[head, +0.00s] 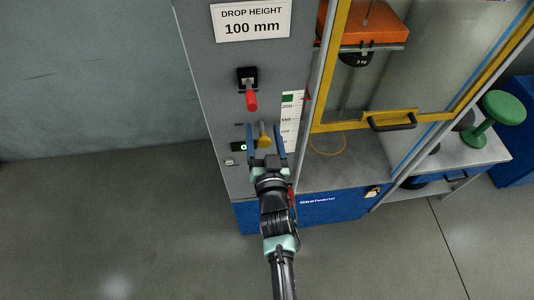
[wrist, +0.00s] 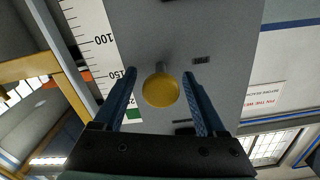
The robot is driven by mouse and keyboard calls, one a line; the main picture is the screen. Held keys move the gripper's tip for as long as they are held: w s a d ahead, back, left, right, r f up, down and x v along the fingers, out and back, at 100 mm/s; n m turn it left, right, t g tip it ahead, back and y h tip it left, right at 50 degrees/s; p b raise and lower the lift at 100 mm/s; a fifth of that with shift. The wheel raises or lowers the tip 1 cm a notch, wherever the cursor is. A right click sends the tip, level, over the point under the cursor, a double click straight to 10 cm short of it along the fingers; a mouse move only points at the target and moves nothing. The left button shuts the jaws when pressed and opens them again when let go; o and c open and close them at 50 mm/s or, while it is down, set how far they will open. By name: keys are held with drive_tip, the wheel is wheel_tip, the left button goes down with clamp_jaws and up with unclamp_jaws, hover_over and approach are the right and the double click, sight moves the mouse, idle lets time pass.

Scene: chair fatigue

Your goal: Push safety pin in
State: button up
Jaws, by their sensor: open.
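The safety pin seems to be the yellow round knob on a short grey shaft. It sticks out of the grey machine column (head: 215,100). In the wrist view the yellow knob (wrist: 160,90) sits between my gripper's two blue fingers. In the head view the knob (head: 264,136) shows between the fingertips. My gripper (head: 264,128) is open around the knob, with a gap visible on both sides in the wrist view (wrist: 162,82). How far the shaft goes into the column is hard to tell.
A red-handled lever (head: 251,98) is above the knob. A height scale (head: 290,120) runs just right of it. A yellow-framed door (head: 362,122) with a black handle stands to the right. The floor at left is clear.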

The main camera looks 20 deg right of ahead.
sight(264, 145)
drive_tip(key=b+v, duration=0.3)
drive_tip(key=v, duration=0.9)
drive_tip(key=shift+s+b, duration=0.1)
drive_tip(key=shift+b, duration=0.25)
drive_tip(key=b+x, duration=0.2)
drive_tip(key=x, duration=0.2)
drive_tip(key=b+x, duration=0.1)
drive_tip(key=x, duration=0.3)
drive_tip(key=shift+w+f+b, duration=0.25)
drive_tip(key=shift+w+b, duration=0.1)
drive_tip(key=shift+w, duration=0.05)
clamp_jaws()
idle(0.4)
